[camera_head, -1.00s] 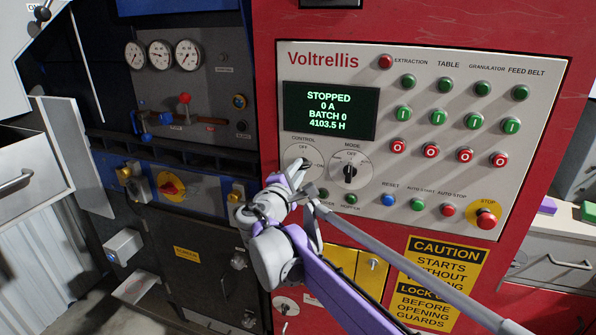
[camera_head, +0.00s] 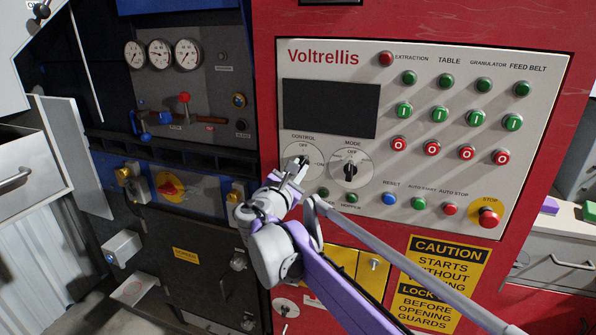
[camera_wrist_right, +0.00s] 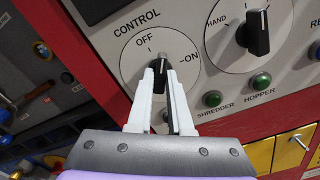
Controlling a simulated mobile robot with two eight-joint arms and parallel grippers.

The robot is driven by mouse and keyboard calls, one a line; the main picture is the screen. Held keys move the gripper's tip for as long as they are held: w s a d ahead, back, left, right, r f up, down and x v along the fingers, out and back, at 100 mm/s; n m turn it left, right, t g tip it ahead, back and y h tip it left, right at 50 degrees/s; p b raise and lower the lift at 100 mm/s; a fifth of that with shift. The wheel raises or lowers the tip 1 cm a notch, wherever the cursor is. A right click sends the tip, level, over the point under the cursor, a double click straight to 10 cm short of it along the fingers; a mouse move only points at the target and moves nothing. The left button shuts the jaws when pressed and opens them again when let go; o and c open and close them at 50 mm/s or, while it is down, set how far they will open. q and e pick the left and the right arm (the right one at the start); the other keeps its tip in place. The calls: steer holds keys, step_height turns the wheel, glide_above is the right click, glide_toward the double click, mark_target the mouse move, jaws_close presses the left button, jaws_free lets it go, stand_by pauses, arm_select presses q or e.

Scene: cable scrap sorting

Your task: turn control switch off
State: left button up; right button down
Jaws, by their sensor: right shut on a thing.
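The control switch is a knob on a round white dial (camera_head: 303,148) marked OFF and ON, below the panel's display (camera_head: 330,108), which is dark. My right gripper (camera_head: 301,168) reaches it from below. My left gripper is not in view.
The mode switch (camera_head: 350,169) sits just right of the control dial. Green shredder (camera_wrist_right: 212,98) and hopper (camera_wrist_right: 261,81) buttons lie below. Red stop button (camera_head: 488,217) is at the panel's lower right. A yellow caution sign (camera_head: 436,272) is underneath.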

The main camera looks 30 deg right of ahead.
steer(key=shift+n+b, duration=0.35)
steer(key=shift+n, duration=1.75)
steer(key=shift+n, duration=1.3)
steer(key=c, duration=0.7)
jaws_free()
steer(key=shift+c, duration=0.2)
steer(key=v, duration=0.7)
